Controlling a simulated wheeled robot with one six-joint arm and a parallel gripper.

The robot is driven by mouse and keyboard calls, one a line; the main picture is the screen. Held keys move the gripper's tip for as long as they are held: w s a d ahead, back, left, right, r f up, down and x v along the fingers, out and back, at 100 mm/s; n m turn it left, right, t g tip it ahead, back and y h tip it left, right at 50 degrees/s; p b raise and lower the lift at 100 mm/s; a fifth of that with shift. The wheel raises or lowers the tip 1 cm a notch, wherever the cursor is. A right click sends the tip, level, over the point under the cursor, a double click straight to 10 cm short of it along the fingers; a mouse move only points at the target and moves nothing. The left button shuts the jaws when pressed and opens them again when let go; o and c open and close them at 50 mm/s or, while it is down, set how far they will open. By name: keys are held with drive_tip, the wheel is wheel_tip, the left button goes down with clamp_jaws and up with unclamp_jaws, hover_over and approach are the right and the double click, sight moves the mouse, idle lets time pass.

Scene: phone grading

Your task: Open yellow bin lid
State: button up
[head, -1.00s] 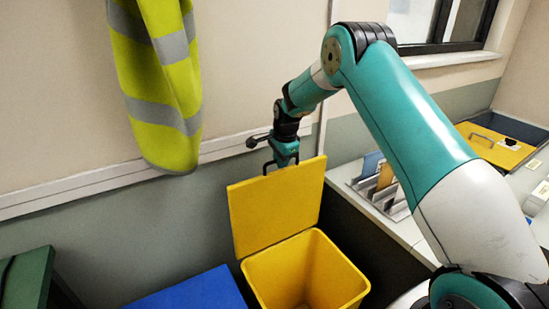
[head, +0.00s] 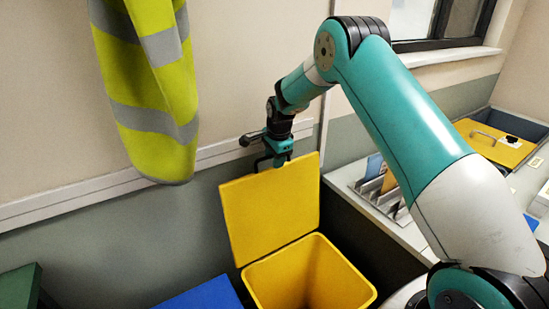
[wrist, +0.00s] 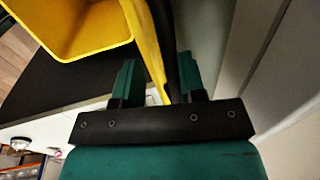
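The yellow bin (head: 330,272) stands upright against the wall with its mouth uncovered. Its yellow lid (head: 275,212) is raised nearly upright at the wall side of the bin. A black handle (head: 260,163) is on the lid's upper edge. My gripper (head: 277,160) is at that handle. In the wrist view my gripper (wrist: 158,82) has its fingers apart, on either side of the lid edge (wrist: 148,40) and a dark bar. A small gap shows beside the left finger. The bin (wrist: 85,35) also shows at upper left there.
A blue lid (head: 205,294) is left of the yellow bin and a green one (head: 20,287) is at far left. A hi-vis vest (head: 155,95) hangs on the wall. A counter with a file rack (head: 378,188) and a yellow panel with a handle (head: 495,145) is at right.

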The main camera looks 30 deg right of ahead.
drive_tip(key=shift+a, duration=0.2)
drive_tip(key=shift+r, duration=0.25)
drive_tip(key=s+r+b, duration=0.2)
drive_tip(key=s+r, duration=0.1)
drive_tip(key=r, duration=1.3)
drive_tip(key=shift+r+b, duration=0.35)
drive_tip(key=shift+b, duration=0.05)
drive_tip(key=shift+s+d, duration=0.1)
drive_tip(key=s+a+r+n+y, duration=0.2)
drive_tip(key=s+a+r+n, duration=0.1)
drive_tip(key=s+a+n, duration=1.1)
drive_tip(key=s+a+f+n+g+y, duration=0.1)
drive_tip(key=s+n, duration=0.4)
drive_tip(key=s, duration=0.7)
drive_tip(key=s+a+f+n+g+y, duration=0.1)
drive_tip(key=s+n, duration=0.4)
drive_tip(key=s, duration=0.7)
drive_tip(key=a+f, duration=0.1)
drive_tip(key=a, duration=0.1)
drive_tip(key=shift+s+a, duration=0.2)
drive_tip(key=shift+a, duration=0.2)
